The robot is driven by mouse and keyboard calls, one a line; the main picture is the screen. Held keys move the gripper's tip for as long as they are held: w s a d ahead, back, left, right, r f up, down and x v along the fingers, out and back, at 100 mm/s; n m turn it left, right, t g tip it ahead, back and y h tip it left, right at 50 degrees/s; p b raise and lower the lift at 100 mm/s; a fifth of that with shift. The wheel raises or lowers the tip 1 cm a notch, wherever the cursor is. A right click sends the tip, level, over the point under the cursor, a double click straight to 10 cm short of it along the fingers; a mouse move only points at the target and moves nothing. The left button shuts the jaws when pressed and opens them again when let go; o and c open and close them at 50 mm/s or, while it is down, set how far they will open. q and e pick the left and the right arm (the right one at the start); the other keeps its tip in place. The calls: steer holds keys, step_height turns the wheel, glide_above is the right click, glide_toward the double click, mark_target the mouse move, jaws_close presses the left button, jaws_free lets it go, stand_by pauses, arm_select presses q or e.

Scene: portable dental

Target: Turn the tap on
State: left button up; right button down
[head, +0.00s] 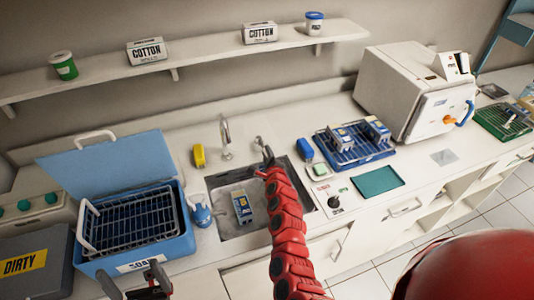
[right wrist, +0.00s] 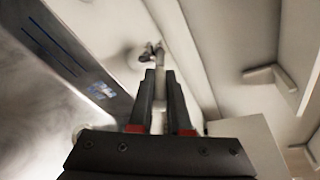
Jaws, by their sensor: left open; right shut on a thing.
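The tap (head: 225,138), a tall curved metal spout, stands behind the sink (head: 248,228). A short metal lever (head: 260,143) stands to its right on the back counter. My right gripper (head: 268,158) is at the lever, its arm reaching over the sink's right part. In the right wrist view its two black fingers (right wrist: 160,90) are shut on the metal lever (right wrist: 156,54), which shows between and beyond their tips. My left gripper (head: 148,282) is open at the lower left, in front of the blue box. Whether water runs from the spout I cannot tell.
A blue box (head: 165,258) with a wire basket and raised lid stands left of the sink. A blue-and-white pack (head: 242,207) lies in the sink. A yellow item (head: 199,156) stands left of the tap. A blue rack (head: 345,152) and autoclave (head: 400,95) are to the right.

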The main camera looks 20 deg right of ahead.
steer(key=shift+f+b, duration=0.2)
steer(key=shift+b, duration=0.25)
steer(key=w+d+n+g+y+b, duration=0.2)
steer(key=d+n+y+b, duration=0.3)
steer(key=b, duration=1.6)
steer(key=shift+d+n+y, duration=0.4)
steer(key=shift+n+y, duration=1.1)
steer(key=shift+y, duration=1.2)
steer(key=shift+w+r, duration=0.1)
steer(key=shift+r, duration=0.05)
steer(key=c, duration=0.9)
jaws_free()
steer(key=shift+o, duration=0.2)
